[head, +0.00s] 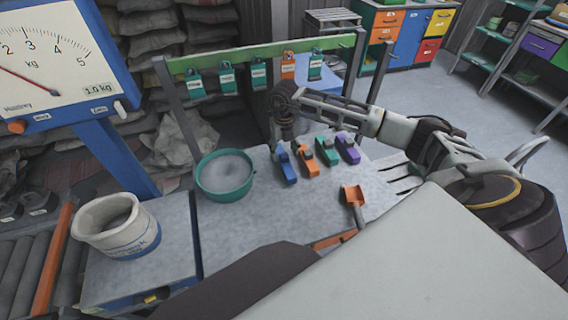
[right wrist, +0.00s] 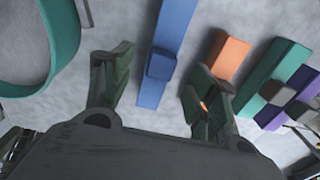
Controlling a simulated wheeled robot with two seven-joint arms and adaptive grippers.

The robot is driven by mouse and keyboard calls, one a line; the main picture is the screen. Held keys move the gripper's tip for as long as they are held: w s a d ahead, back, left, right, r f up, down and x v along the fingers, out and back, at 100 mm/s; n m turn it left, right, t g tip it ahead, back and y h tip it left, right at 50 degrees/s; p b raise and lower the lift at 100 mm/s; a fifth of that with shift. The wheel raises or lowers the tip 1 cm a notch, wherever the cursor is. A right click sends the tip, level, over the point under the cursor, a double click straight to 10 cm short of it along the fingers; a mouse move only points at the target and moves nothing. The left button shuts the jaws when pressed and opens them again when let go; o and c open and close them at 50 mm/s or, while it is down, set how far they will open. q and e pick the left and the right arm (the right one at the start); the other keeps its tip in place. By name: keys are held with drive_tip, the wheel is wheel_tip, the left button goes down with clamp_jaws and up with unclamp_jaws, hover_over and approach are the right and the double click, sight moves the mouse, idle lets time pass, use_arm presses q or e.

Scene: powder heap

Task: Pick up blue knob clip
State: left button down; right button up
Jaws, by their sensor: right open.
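The blue knob clip (head: 285,165) lies flat on the grey work table, at the left end of a row of clips. My right gripper (head: 286,134) is above the table, just behind and over the far end of this clip. In the right wrist view, the blue knob clip (right wrist: 171,34) with its raised knob lies between the two parted fingers of my right gripper (right wrist: 160,62). The fingers are open and not closed on it. Whether they touch it is unclear. My left gripper is not in view.
Orange (head: 307,161), green (head: 327,151) and purple (head: 348,148) clips lie close to the right. A green bowl of powder (head: 226,181) stands left. An orange scoop (head: 353,198) lies in front. A green rail (head: 255,53) with hanging clips spans behind. A white pot (head: 112,228) stands left.

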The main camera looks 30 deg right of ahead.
sight(284, 155)
drive_tip(key=shift+f, duration=0.4)
drive_tip(key=shift+w+d+f, duration=0.1)
drive_tip(key=shift+f, duration=2.5)
drive_tip(key=c, duration=1.1)
drive_tip(key=shift+r, duration=0.15)
drive_tip(key=shift+r, duration=4.9)
